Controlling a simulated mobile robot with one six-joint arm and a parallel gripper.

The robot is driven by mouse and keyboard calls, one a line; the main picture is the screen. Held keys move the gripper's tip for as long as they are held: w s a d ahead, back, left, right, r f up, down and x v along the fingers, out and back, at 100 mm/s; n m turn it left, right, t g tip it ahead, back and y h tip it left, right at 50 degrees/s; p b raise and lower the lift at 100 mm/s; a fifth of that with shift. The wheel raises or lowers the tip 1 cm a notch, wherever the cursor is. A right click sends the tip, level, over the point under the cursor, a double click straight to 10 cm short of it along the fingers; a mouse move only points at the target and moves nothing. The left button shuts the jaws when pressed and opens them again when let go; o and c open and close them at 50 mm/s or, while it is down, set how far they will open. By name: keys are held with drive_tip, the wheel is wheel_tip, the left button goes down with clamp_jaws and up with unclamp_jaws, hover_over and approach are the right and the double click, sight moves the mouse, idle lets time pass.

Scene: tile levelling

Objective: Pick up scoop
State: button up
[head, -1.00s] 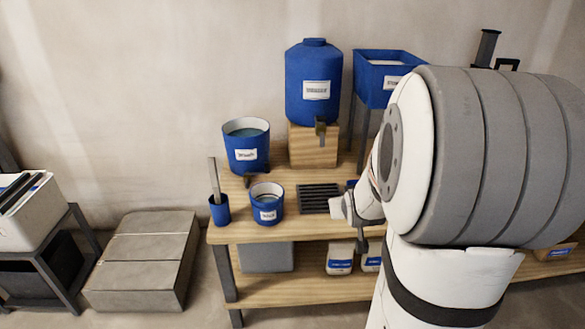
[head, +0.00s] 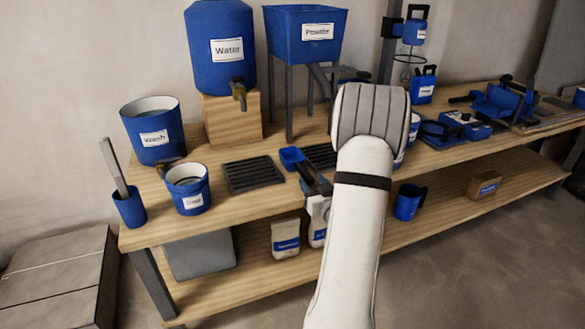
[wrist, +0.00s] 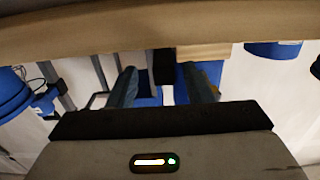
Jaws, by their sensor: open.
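The scoop (head: 292,158) shows as a small blue bowl on the bench, at the edge of a dark slatted grate, with a dark part running from it toward my gripper. My gripper (head: 313,182) is at the bench's front, just right of and nearer than the bowl, partly hidden by my arm. In the wrist view, my gripper (wrist: 163,85) has two dark fingers spread apart. A black block, perhaps the scoop's handle, lies between them with blue behind it. I cannot tell whether the fingers touch it.
The wooden bench (head: 222,215) carries a Wash bucket (head: 150,145), a smaller blue bucket (head: 188,197), a cup (head: 129,207) with a tool, a Water tank (head: 222,70) and a Powder hopper (head: 304,45). White containers (head: 285,238) stand on the lower shelf.

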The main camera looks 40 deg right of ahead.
sight(300, 167)
drive_tip(key=b+x, duration=0.1)
drive_tip(key=x, duration=0.4)
drive_tip(key=shift+w+a, duration=0.15)
drive_tip(key=shift+c, duration=0.5)
drive_tip(key=shift+r, duration=0.1)
clamp_jaws()
